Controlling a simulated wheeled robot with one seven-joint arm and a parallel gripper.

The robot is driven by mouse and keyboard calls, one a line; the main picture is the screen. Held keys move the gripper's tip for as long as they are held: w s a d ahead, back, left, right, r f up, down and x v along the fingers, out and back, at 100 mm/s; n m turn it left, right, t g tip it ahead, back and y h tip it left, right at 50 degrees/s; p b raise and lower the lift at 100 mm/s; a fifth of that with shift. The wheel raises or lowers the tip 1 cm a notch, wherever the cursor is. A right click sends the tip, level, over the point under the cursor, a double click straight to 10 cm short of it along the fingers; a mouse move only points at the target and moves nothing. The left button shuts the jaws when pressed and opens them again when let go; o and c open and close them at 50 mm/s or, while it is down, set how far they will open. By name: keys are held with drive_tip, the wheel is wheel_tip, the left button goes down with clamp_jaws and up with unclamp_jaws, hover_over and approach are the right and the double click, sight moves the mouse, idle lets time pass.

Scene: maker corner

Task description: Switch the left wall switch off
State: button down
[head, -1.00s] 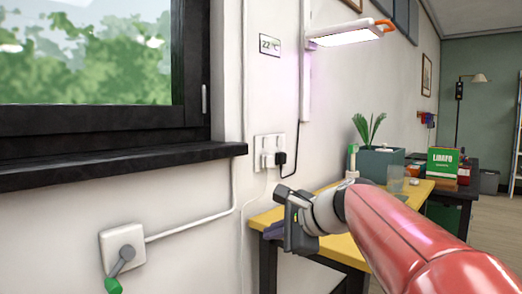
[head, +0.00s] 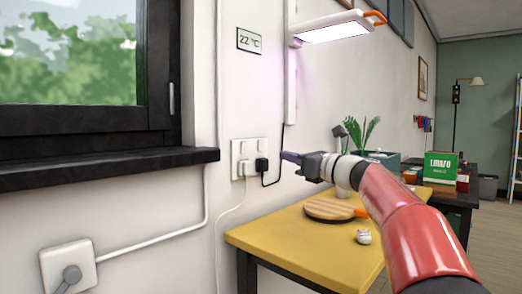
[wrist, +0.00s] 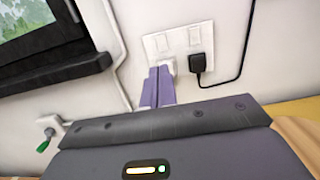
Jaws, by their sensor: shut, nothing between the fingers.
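A white double wall plate (head: 236,150) is on the wall right of the window. It also shows in the wrist view, with the left wall switch (wrist: 162,44) and a right switch (wrist: 195,36) in its upper half. A white plug (head: 249,169) sits below the left switch and a black plug (head: 262,166) below the right one. The switches' tilt is too small to tell. My gripper (head: 284,156) is shut and empty, right of the plate in the head view. In the wrist view its purple fingers (wrist: 157,88) point up towards the plate, overlapping the area below the white plug.
A lit lamp (head: 330,30) hangs above, and its cord runs to the black plug. A yellow table (head: 290,243) below bears a round wooden board (head: 330,209). A black window sill (head: 110,168) juts out at left. A grey-white wall box (head: 55,264) is lower left.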

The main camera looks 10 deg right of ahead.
sight(244, 145)
drive_tip(key=p+x, duration=0.3)
drive_tip(key=x, duration=1.1)
drive_tip(key=shift+p, duration=0.4)
drive_tip(key=shift+s, duration=0.1)
